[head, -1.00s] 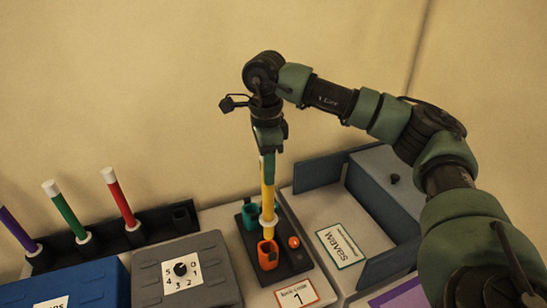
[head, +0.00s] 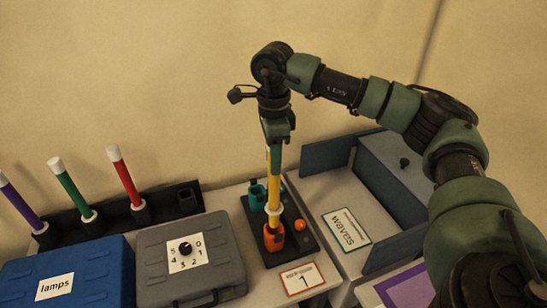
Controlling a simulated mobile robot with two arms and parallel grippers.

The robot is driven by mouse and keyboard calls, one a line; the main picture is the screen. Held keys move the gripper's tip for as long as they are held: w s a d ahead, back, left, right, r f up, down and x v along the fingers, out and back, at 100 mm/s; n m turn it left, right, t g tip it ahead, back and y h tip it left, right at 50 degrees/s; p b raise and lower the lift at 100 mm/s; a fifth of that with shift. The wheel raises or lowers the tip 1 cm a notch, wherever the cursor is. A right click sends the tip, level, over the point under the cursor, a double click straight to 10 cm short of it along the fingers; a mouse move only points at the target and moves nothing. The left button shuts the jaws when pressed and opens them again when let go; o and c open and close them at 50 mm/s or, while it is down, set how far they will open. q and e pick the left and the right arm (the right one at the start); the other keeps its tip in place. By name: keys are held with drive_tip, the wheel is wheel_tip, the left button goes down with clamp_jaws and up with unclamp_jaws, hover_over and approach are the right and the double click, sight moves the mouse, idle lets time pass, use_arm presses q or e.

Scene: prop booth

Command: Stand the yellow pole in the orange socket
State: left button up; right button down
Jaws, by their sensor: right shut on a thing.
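The yellow pole (head: 275,165) is upright, with a pale collar near its lower end. My right gripper (head: 275,140) is shut on its upper part. The orange socket (head: 273,239) stands at the front of a black base plate (head: 291,252). The pole's lower end overlaps the socket's mouth; I cannot tell how deep it sits or whether it touches. A teal socket (head: 257,197) stands behind on the same plate, partly hidden by the pole. My left gripper is not in view.
An orange knob (head: 301,226) sits right of the socket. A black rack (head: 165,201) holds purple, green and red poles. A grey case (head: 190,262) with a dial and a blue case (head: 68,277) stand at left. A grey tray (head: 345,205) with a "waves" card lies at right.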

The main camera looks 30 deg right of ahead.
sight(273, 183)
idle(0.3)
drive_tip(key=shift+f, duration=0.1)
drive_tip(key=shift+f+b, duration=3.15)
drive_tip(key=shift+f, duration=0.85)
drive_tip(key=c, duration=0.9)
unclamp_jaws()
drive_tip(key=shift+c, duration=0.2)
